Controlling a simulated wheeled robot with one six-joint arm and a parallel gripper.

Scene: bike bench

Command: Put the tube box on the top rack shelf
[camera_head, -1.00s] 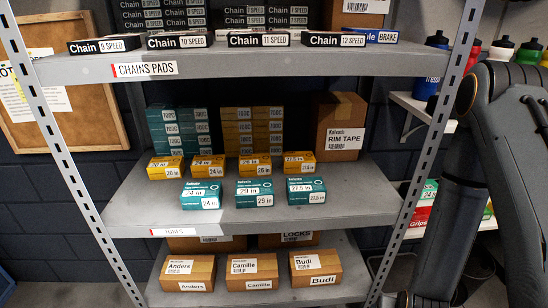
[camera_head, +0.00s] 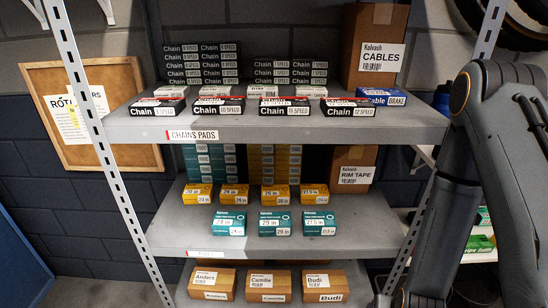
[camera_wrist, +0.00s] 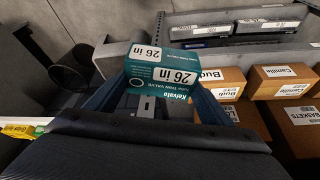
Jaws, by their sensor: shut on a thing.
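The tube box (camera_wrist: 158,74) is a teal box with white "26 in" labels, shown upside down in the wrist view. My gripper (camera_wrist: 160,84) is shut on it, with a finger on each side. In the head view my arm stands at the right, and the gripper and held box are out of sight. The highest rack shelf in view (camera_head: 380,133) is grey and marked "CHAINS PADS". It bears a front row of black chain boxes (camera_head: 222,105), stacks of chain boxes behind, a blue brake box (camera_head: 380,97) and a brown cables box (camera_head: 375,50).
The shelf below (camera_head: 170,235) holds yellow and teal tube boxes and a rim tape box (camera_head: 352,168). Brown named boxes (camera_head: 267,286) sit lower. Bare shelf shows at the top shelf's left and right ends. Grey uprights (camera_head: 90,120) flank the rack.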

